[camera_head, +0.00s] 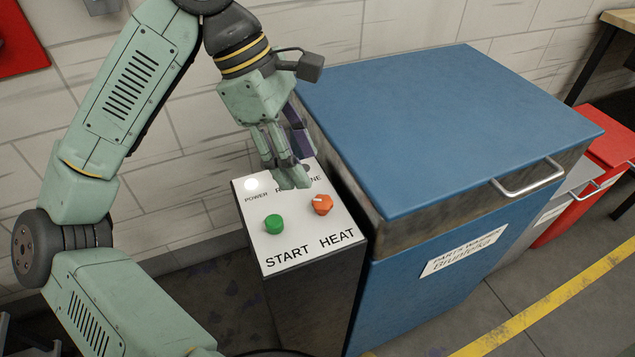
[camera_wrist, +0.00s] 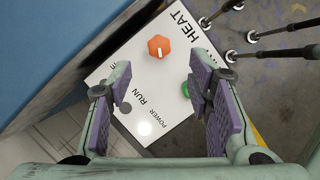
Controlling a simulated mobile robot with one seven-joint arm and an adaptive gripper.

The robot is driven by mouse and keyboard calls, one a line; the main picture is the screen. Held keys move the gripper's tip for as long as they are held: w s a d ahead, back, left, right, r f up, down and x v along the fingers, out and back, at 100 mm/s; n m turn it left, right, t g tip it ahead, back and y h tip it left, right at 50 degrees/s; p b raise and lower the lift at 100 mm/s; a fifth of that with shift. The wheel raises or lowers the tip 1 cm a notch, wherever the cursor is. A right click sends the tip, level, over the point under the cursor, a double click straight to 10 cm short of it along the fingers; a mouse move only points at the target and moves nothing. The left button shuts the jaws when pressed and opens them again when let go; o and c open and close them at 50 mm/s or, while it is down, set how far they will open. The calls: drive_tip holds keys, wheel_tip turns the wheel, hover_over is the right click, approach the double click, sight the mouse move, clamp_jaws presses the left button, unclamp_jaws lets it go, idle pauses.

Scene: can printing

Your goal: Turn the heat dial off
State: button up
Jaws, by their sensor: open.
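The heat dial is an orange knob (camera_head: 322,204) with a white mark, on the white top of the control box (camera_head: 290,248), beside the word HEAT. In the wrist view the orange knob (camera_wrist: 159,47) lies ahead of and between my fingers, its white mark clearly visible. My gripper (camera_head: 293,178) is above the far part of the panel, behind the dial in the head view. In the wrist view my gripper (camera_wrist: 162,112) has its two fingers spread wide with nothing between them. The fingers appear apart from the dial.
A green START button (camera_head: 273,224) sits left of the dial, and a white POWER light (camera_head: 251,184) is at the panel's far left. A blue parts washer (camera_head: 450,130) with a metal handle stands close on the right. A white block wall is behind.

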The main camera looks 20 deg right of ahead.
sight(322, 200)
drive_tip(key=p+x, duration=0.1)
drive_tip(key=x, duration=0.6)
drive_tip(key=shift+d+f, duration=0.15)
drive_tip(key=shift+f, duration=0.05)
clamp_jaws()
idle(0.4)
